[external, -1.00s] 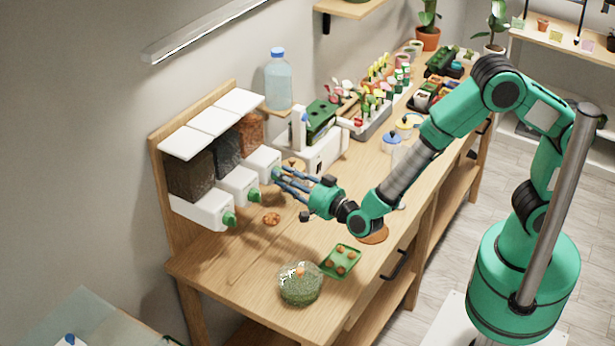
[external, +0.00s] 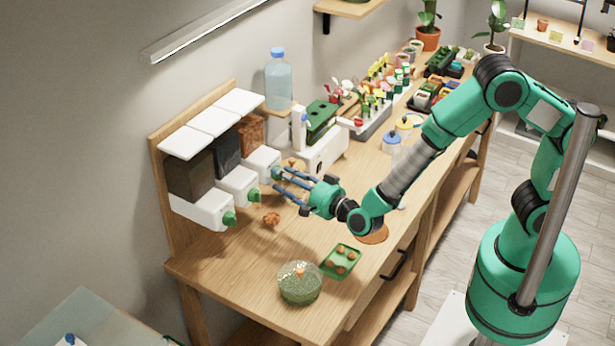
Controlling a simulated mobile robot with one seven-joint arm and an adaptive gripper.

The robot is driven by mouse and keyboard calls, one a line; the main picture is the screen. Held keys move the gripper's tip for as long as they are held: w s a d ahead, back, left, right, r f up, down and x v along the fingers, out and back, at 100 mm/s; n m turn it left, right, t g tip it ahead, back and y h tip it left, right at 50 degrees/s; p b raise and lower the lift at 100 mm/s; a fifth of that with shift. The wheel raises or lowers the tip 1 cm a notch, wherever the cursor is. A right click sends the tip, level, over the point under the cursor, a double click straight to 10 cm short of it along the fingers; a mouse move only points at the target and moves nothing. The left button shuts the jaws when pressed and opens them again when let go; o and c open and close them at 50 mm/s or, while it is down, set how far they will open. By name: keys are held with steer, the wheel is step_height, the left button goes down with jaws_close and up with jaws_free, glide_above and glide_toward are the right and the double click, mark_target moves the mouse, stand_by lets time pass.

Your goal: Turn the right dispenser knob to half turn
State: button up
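A wall-mounted dispenser unit with three white bins stands at the back left of the bench. Each bin has a green knob on its front. The right dispenser (external: 262,160) holds reddish-brown material, and its green knob (external: 276,174) faces my gripper. My gripper (external: 278,183) has its blue-grey fingers pointing left at that knob. The fingers look spread apart, with the tips at or just beside the knob; I cannot tell whether they touch it. The middle knob (external: 254,195) and left knob (external: 229,218) are free of the gripper.
On the bench are a brown clump (external: 271,219), a glass bowl of green matter (external: 300,284) and a green tray (external: 341,261). A white device (external: 323,150) stands close behind my gripper. A water bottle (external: 278,82) stands on a small shelf. The front left bench top is clear.

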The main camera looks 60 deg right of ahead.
steer(key=shift+s+r, duration=0.15)
steer(key=s+a, duration=0.1)
steer(key=s, duration=1)
steer(key=shift+s+a, duration=0.25)
steer(key=shift+s, duration=0.05)
steer(key=shift+w, duration=0.1)
stand_by(0.4)
